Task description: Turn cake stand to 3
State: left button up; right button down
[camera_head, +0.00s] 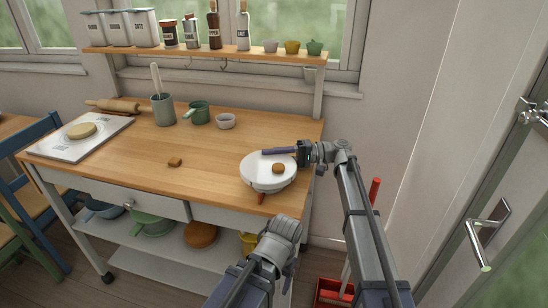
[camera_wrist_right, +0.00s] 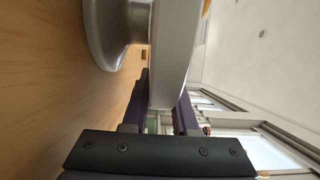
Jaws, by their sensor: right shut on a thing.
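The white cake stand (camera_head: 256,177) stands at the right front of the wooden worktop. A small brown piece (camera_head: 278,168) lies on its plate. My right gripper (camera_head: 280,151) reaches in from the right at the plate's far edge. In the right wrist view, the white plate edge (camera_wrist_right: 177,55) sits between the gripper's fingers, which are shut on it. The grey foot (camera_wrist_right: 103,35) of the stand is beside it, over the wood. I cannot make out a number on the stand. My left gripper is not in view; only part of its arm shows at the bottom.
A reddish-brown pointed piece (camera_head: 262,198) is at the stand's front, near the worktop edge. A small brown block (camera_head: 175,162) lies to the left. A grey utensil pot (camera_head: 163,110), green cup (camera_head: 199,113) and pale bowl (camera_head: 225,121) stand behind.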

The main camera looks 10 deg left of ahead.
jog(key=shift+a+n+g+h, duration=0.35)
jog(key=shift+n+g, duration=0.3)
jog(key=shift+g, duration=0.3)
jog(key=shift+a+n+g+h, duration=0.35)
jog(key=shift+n+g, duration=0.3)
jog(key=shift+g, duration=0.3)
jog(key=shift+s+a+n+g, duration=0.1)
jog(key=shift+a+n+g, duration=0.05)
jog(key=shift+n+g, duration=0.2)
jog(key=c, duration=0.7)
grip_release()
jog(key=shift+r, duration=0.1)
